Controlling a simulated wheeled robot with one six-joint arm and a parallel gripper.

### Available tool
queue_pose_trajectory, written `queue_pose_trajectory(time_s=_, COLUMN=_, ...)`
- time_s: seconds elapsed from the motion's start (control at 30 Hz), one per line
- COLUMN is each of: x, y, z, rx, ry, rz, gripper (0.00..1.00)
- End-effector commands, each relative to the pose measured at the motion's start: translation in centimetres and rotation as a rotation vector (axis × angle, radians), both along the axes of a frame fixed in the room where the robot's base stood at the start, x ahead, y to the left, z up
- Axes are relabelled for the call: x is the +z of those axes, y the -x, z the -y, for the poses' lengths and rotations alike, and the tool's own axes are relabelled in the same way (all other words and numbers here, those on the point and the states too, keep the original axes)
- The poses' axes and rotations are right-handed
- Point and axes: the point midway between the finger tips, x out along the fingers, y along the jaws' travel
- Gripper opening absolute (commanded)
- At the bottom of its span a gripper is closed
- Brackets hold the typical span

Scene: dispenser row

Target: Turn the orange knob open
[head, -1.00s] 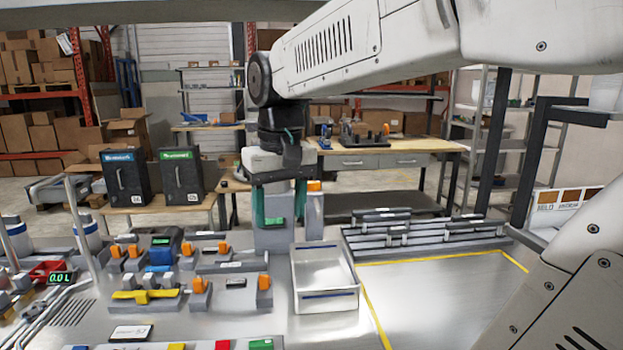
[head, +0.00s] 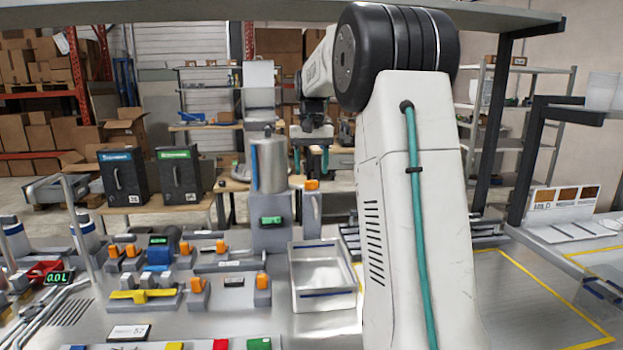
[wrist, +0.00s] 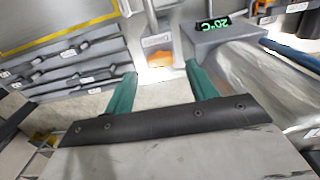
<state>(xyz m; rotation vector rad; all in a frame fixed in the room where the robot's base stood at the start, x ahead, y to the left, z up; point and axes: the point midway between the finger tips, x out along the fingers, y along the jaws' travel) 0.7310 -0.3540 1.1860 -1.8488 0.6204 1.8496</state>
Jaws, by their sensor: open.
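Several orange knobs show in the head view. One orange knob (head: 312,184) sits on top of a narrow grey post (head: 312,215), right of a steel tank (head: 268,163) on a grey stand with a green display (head: 271,220). My gripper (head: 311,160) is open and empty, with its teal fingers above and apparently behind that knob. In the wrist view my open fingers (wrist: 161,73) point toward an orange part (wrist: 158,58) on a grey post, apart from it. The upside-down green display (wrist: 213,23) is to its right. Whether the fingers touch anything there, I cannot tell.
A steel tray (head: 322,280) stands in front of the post. Other orange knobs (head: 198,285) on grey blocks and a yellow lever (head: 143,295) fill the left of the bench. My arm hides part of the slotted rack (head: 478,238) on the right.

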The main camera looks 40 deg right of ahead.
Motion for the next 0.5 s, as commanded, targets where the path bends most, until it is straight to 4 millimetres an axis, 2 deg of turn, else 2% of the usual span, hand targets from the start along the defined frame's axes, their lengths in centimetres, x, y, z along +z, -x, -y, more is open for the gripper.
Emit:
queue_pose_trajectory(time_s=0.03, x=-0.9, y=0.1, z=-0.1, rx=0.0, ry=-0.002, rz=-0.002, gripper=0.56)
queue_pose_trajectory(time_s=0.2, x=-3.0, y=0.0, z=-0.1, rx=0.001, ry=-0.001, rz=-0.001, gripper=0.56)
queue_pose_trajectory(time_s=0.5, x=-3.9, y=0.0, z=-0.1, rx=0.001, ry=0.001, rz=0.001, gripper=0.56)
